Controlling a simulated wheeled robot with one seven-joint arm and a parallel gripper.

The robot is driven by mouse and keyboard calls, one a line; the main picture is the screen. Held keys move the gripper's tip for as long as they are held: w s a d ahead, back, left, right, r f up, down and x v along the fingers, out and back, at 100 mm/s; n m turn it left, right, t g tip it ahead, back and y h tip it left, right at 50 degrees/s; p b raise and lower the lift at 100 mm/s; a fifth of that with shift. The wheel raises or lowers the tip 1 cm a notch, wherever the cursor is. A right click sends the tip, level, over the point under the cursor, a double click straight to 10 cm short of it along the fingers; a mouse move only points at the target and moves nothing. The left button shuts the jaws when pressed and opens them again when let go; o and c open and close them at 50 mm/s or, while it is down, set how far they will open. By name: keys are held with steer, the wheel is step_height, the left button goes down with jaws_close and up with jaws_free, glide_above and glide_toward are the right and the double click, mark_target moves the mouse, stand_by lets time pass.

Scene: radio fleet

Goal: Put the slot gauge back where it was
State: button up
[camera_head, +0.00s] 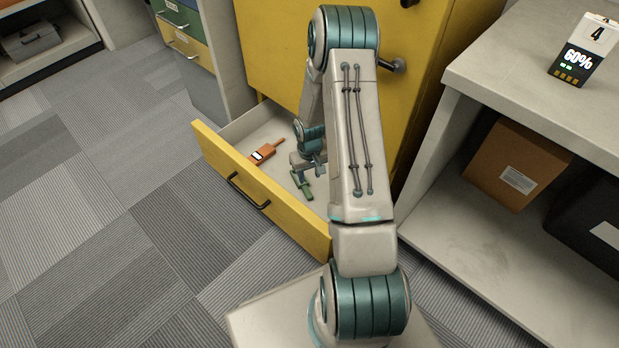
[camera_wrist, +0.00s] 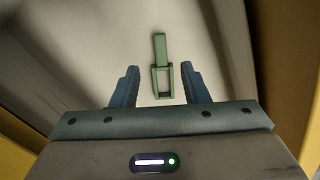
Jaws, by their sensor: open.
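The slot gauge, a green piece with a bar handle and an open rectangular frame (camera_wrist: 159,50), lies on the floor of the open yellow drawer. It also shows in the head view (camera_head: 304,186), partly under my gripper. My gripper (camera_wrist: 160,84) is open and empty inside the drawer, just above the gauge. Its two fingers stand to either side of the gauge's frame end and appear apart from it. In the head view my gripper (camera_head: 308,172) is partly hidden by my arm. The yellow drawer (camera_head: 262,200) is pulled out of the yellow cabinet.
An orange device (camera_head: 264,153) lies in the drawer, left of the gauge. The yellow cabinet (camera_head: 275,50) stands behind. Carpet at left is clear.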

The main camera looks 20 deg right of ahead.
steer(key=s+a+r, duration=0.3)
steer(key=r, duration=0.8)
steer(key=s+a+r, duration=0.3)
steer(key=r, duration=0.8)
steer(key=s+a+r, duration=0.3)
steer(key=s+r, duration=0.2)
steer(key=s, duration=0.2)
steer(key=s+a+r+t, duration=0.1)
steer(key=s+a+r, duration=0.2)
steer(key=s+r, duration=0.3)
steer(key=shift+s+a, duration=0.3)
steer(key=shift+s, duration=0.65)
